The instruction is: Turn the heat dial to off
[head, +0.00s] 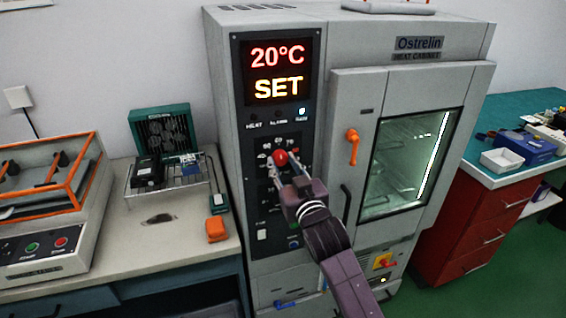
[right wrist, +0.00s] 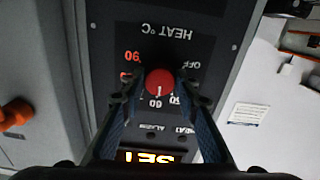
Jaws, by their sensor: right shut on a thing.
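The heat dial (head: 280,157) is a round red knob on the dark control panel of the heat cabinet (head: 345,88). In the right wrist view the dial (right wrist: 160,82) sits between the two fingertips, and the panel lettering is upside down. A pale mark on the knob points down in that view, roughly at the 60 label (right wrist: 155,103). The OFF label (right wrist: 201,65) is to the right of the knob. My right gripper (head: 284,168) is shut on the dial, a finger on either side. My left gripper is not in view.
The display (head: 278,70) reads 20°C SET. An orange door handle (head: 353,146) sticks out right of the panel. A bench with a wire rack (head: 180,180) and an orange block (head: 216,229) stands to the left. A red drawer unit (head: 470,222) stands to the right.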

